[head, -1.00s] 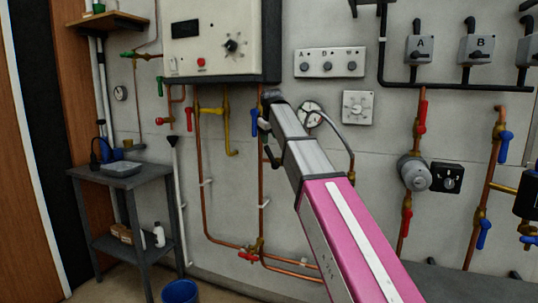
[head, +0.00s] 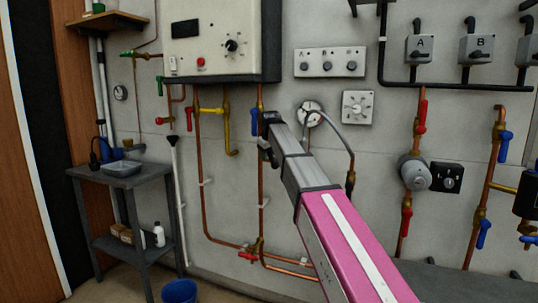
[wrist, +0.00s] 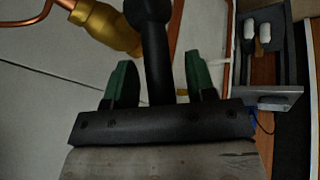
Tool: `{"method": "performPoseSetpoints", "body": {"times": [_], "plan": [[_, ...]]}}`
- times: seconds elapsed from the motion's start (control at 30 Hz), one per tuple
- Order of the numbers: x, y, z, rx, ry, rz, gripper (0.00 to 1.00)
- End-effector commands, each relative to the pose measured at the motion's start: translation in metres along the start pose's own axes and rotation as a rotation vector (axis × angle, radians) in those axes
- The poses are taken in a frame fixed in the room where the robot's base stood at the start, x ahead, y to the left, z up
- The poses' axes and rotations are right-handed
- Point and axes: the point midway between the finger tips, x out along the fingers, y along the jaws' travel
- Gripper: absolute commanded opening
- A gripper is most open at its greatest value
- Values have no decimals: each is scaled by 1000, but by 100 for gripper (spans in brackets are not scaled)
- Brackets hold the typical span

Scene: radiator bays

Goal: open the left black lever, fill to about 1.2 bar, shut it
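A black lever (wrist: 155,60) with a round end stands between the two green fingertips of my gripper (wrist: 160,85) in the wrist view. Gaps show on both sides of the lever, so the fingers are open around it and apart from it. A brass valve body (wrist: 105,28) on a copper pipe is at the upper left there. In the head view, my arm's end is in front of the pipes below the boiler (head: 215,45) and largely hides the lever. The round white gauge (head: 310,112) hangs just right of it; its needle is too small to read.
A grey hose (head: 345,142) curves down from the gauge to a dark fitting (head: 350,180), partly behind my arm. A blue handle (head: 254,122) is close left of my gripper. A dark side table (head: 120,178) and blue bucket (head: 179,291) stand at left.

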Motion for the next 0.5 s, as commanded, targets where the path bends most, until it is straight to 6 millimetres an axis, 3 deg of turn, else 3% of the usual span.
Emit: {"method": "performPoseSetpoints", "body": {"times": [0.03, 0.13, 0.17, 0.5], "plan": [[0, 0, 0, 0, 0, 0, 38], [0, 0, 0, 0, 0, 0, 5], [0, 0, 0, 0, 0, 0, 0], [-2, 1, 3, 18, 35, -16, 0]]}}
